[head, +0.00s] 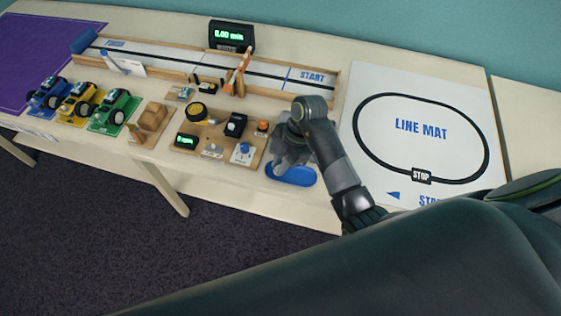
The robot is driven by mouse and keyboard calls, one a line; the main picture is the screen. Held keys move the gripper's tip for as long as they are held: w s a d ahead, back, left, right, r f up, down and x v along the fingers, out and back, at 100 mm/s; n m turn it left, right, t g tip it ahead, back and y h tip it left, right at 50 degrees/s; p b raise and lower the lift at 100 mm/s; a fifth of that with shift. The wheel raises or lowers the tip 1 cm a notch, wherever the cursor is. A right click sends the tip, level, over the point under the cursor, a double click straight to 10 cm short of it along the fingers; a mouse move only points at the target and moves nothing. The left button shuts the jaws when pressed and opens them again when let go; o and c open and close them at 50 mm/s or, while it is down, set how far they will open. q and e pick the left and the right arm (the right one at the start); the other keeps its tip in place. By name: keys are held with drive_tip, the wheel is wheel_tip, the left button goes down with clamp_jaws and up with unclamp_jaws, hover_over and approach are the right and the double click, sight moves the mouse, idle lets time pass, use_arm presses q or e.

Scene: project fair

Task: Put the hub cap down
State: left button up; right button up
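I cannot make out the hub cap; it may be hidden by my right gripper. My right gripper (281,162) points down over the blue oval tray (299,180) near the table's front edge. The gripper and wrist cover the tray's back part, and its visible front part looks empty. The fingers are too small and dark to show whether they are open or shut on something. My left gripper is not in view.
Left of the tray is a wooden board (222,158) with knobs and a small display. Blue, yellow and green toy cars (112,112) stand farther left. A wooden track (180,62) runs behind. The line mat (420,150) lies flat and clear at right.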

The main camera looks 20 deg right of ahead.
drive_tip(key=o, duration=0.3)
drive_tip(key=shift+r, duration=0.1)
drive_tip(key=shift+d+r, duration=0.1)
drive_tip(key=shift+r, duration=0.15)
drive_tip(key=v, duration=0.5)
drive_tip(key=shift+w, duration=0.1)
drive_tip(key=p+v, duration=0.4)
drive_tip(key=v, duration=0.2)
drive_tip(key=shift+r+p, duration=0.3)
drive_tip(key=shift+p, duration=0.1)
